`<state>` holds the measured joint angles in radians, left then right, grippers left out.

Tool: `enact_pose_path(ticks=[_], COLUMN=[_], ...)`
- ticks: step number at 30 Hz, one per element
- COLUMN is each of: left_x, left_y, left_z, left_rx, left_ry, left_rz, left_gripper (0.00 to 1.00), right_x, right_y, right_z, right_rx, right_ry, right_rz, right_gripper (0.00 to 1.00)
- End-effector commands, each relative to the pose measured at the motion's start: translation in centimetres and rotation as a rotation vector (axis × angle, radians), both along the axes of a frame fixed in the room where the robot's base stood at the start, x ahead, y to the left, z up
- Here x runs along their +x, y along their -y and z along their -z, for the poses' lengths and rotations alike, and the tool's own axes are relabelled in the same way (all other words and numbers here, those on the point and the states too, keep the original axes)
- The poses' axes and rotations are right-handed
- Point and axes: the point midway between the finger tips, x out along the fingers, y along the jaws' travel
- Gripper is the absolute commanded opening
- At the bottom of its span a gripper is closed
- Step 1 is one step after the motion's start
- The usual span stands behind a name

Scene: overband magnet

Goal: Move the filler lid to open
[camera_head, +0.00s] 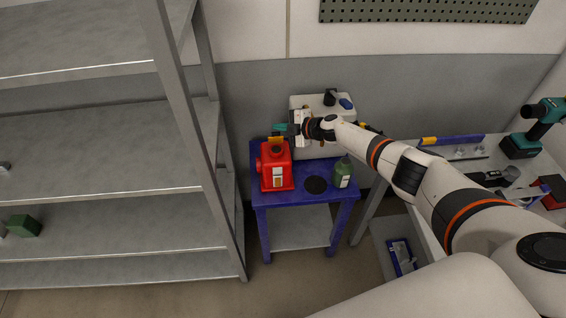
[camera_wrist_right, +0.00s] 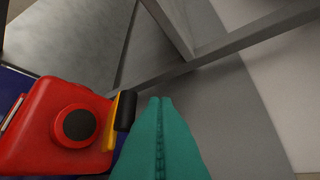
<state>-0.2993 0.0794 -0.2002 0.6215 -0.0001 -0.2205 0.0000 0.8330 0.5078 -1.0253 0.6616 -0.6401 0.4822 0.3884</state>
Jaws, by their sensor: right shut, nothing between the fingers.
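A red container (camera_head: 276,167) with a pale label stands on the left part of the blue table. A small yellow flap (camera_head: 276,141), which looks like the filler lid, stands at its top back edge. In the right wrist view the red body (camera_wrist_right: 45,132) shows a dark round cap, with the yellow flap (camera_wrist_right: 113,118) and its black tip at its right edge. My right gripper (camera_head: 279,129) is shut and empty just behind the flap. Its teal fingers (camera_wrist_right: 160,105) lie close beside the black tip; I cannot tell whether they touch. My left gripper is not in view.
A green bottle (camera_head: 342,172) and a dark round disc (camera_head: 316,185) are on the blue table (camera_head: 300,197). A white box (camera_head: 300,103) stands behind, partly under my right arm. A grey metal shelf (camera_head: 185,120) rises close on the left. A workbench with tools is on the right.

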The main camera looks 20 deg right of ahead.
Motion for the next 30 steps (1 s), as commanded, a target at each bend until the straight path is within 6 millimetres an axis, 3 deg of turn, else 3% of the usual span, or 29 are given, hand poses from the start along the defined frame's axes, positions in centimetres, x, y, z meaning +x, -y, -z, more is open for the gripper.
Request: enact_pose_path(ticks=[30], left_x=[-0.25], left_y=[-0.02], left_z=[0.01], left_rx=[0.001], left_ry=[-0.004], left_rz=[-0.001], left_gripper=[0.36], right_x=[0.37], right_y=[0.04], right_z=[-0.11], right_rx=[0.009], right_ry=[-0.030], right_rz=[-0.002], right_gripper=[0.00])
